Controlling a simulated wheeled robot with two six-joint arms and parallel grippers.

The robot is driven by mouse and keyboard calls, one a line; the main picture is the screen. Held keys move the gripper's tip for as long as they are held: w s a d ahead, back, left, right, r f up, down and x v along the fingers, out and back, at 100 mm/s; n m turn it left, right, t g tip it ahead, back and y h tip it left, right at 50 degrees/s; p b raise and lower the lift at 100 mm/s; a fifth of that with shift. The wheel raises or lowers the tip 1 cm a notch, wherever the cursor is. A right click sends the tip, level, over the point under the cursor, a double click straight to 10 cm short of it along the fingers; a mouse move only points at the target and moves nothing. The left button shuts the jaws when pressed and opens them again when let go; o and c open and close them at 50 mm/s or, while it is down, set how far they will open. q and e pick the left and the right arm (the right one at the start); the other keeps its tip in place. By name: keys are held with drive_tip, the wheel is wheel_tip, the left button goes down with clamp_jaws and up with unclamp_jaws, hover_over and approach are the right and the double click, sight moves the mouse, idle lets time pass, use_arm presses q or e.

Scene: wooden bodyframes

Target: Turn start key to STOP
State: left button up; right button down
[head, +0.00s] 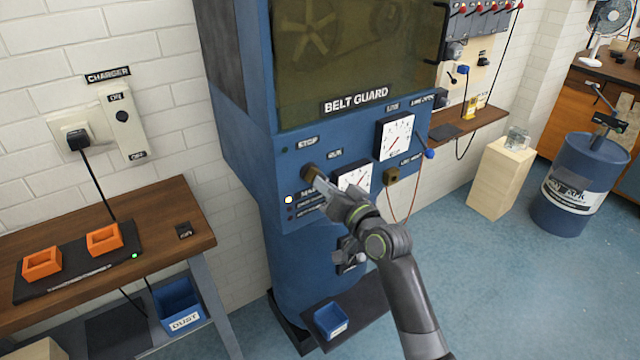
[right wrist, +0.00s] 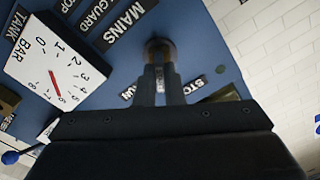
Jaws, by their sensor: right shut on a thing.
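The start key (head: 308,172) is on the blue belt guard cabinet (head: 245,155), left of a partly covered dial. It shows as a dark brown round piece in the right wrist view (right wrist: 160,47). My right gripper (head: 318,182) is shut on it, and the closed fingers (right wrist: 161,80) point straight at the panel. A STOP label (head: 308,141) is above the key in the head view, and a RUN label (head: 335,153) is to its upper right. The fingers hide part of the key, so I cannot tell its exact angle. My left gripper is not in view.
White dials (head: 395,137) and a small brass-coloured fitting (head: 391,176) are close by on the panel. A lit indicator (head: 289,199) is below left of the key. A wooden bench (head: 170,215) stands left, with orange blocks (head: 104,239). Open floor lies right.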

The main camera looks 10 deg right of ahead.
drive_tip(key=shift+f+n+b, duration=0.2)
drive_tip(key=shift+n+b, duration=2.3)
drive_tip(key=shift+n, duration=0.7)
drive_tip(key=c, duration=1.5)
unclamp_jaws()
drive_tip(key=shift+r, duration=0.15)
drive_tip(key=shift+o, duration=0.2)
